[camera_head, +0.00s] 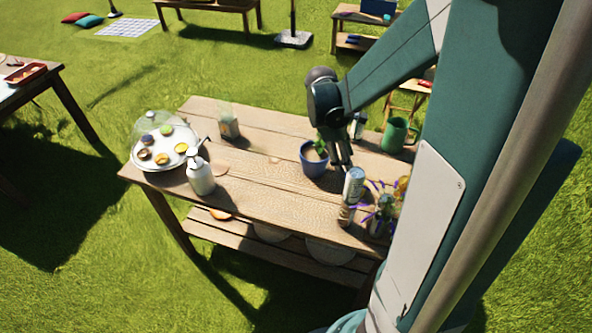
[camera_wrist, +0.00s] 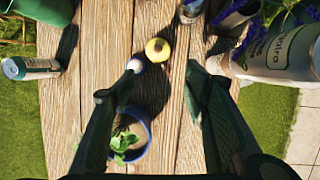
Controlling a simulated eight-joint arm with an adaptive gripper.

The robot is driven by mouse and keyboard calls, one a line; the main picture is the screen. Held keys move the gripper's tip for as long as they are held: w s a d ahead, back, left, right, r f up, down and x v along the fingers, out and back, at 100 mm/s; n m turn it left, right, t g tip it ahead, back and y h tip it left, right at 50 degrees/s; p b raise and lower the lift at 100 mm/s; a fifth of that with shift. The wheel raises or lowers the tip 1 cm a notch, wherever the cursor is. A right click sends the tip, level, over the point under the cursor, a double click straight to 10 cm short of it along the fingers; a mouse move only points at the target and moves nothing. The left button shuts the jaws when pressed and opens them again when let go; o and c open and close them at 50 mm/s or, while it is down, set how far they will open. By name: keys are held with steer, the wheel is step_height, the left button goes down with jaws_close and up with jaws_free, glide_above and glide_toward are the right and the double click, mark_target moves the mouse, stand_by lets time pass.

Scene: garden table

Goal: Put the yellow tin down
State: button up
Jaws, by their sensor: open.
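The yellow tin (camera_wrist: 158,50) shows from above in the wrist view as a small round yellow shape with a greyish middle. It appears to be on the wooden table (camera_wrist: 103,45), just beyond my fingertips and between their lines. I see no finger touching the tin. In the head view my gripper (camera_head: 343,163) points down over the table, right of the blue plant pot (camera_head: 314,160). I cannot make out the tin there for certain.
A tall printed can (camera_head: 354,186) and purple flowers (camera_head: 378,212) stand close to my gripper. A green watering can (camera_head: 396,135) is behind. Left are a pump bottle (camera_head: 200,175) and a domed cake plate (camera_head: 140,166). The table's middle left is clear.

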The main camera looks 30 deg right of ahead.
steer(key=s+a+r+m+t+y, duration=0.1)
steer(key=s+a+r+m+t, duration=0.2)
steer(key=a+r, duration=0.2)
steer(key=s+a+r+m+t+y, duration=0.1)
steer(key=s+a+r+m+t, duration=0.2)
steer(key=a, duration=0.8)
steer(key=s+a+r+m+t+y, duration=0.1)
steer(key=s+a+r+m+t, duration=0.2)
steer(key=a+r, duration=0.5)
steer(key=shift+s+a+m, duration=0.3)
steer(key=shift+s+a, duration=0.1)
steer(key=shift+a, duration=0.05)
stand_by(0.8)
